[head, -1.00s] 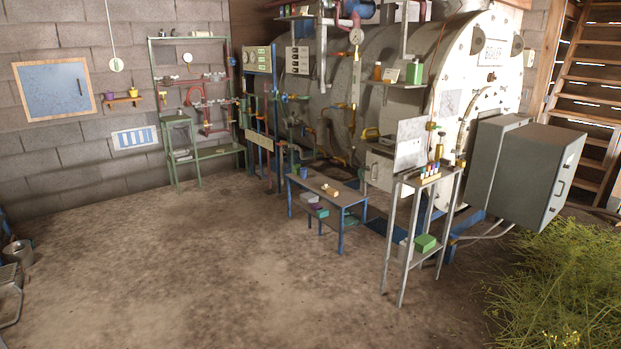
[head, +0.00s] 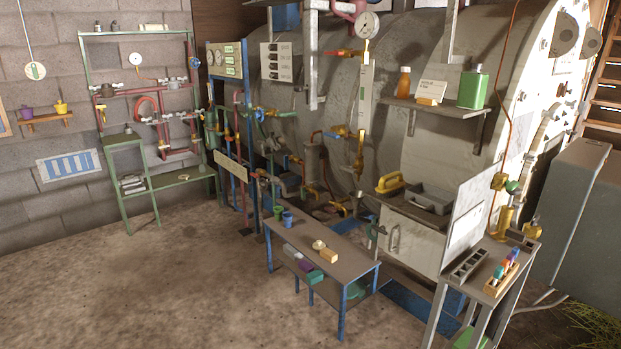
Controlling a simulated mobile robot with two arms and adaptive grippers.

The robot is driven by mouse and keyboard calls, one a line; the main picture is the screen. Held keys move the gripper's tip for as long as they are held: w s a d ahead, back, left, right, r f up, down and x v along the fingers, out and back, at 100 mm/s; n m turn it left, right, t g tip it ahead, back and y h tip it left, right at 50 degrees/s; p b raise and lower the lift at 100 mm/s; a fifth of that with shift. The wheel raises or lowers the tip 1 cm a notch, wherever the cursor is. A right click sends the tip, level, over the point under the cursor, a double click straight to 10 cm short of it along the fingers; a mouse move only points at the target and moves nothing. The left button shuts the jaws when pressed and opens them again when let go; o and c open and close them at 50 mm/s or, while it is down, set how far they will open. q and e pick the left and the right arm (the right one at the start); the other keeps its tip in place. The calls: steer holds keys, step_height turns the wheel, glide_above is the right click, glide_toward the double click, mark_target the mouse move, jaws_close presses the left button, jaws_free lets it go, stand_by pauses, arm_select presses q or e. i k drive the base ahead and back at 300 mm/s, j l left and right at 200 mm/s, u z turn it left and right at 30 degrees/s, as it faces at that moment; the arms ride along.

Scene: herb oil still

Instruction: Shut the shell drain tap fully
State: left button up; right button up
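The large grey boiler shell (head: 400,60) fills the back right of the head view. Several taps and brass fittings sit on the pipework along its front left. A brass fitting with a blue part (head: 338,133) is at mid height, below the gauge glass (head: 363,95). Lower brass fittings (head: 340,207) show near the floor behind the blue-legged bench. I cannot tell which of these is the shell drain tap, or how far any handle is turned. Neither of my grippers is in view.
The blue-legged bench (head: 300,244) with cups and small blocks stands before the pipework. A grey metal stand (head: 470,262) with a bottle rack is at the right. A green shelf frame (head: 125,170) stands against the left wall. The concrete floor (head: 130,290) at front left is clear.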

mark_target(332, 211)
steer(key=i+z, duration=0.1)
steer(key=i, duration=0.5)
steer(key=i+j, duration=0.1)
steer(key=i, duration=0.5)
steer(key=i+j+z, duration=0.15)
steer(key=i, duration=0.5)
steer(key=i+j, duration=0.2)
steer(key=j, duration=0.2)
steer(key=i+j+z, duration=0.1)
steer(key=j, duration=0.25)
steer(key=i+j, duration=0.2)
steer(key=j, duration=0.2)
steer(key=z, duration=0.05)
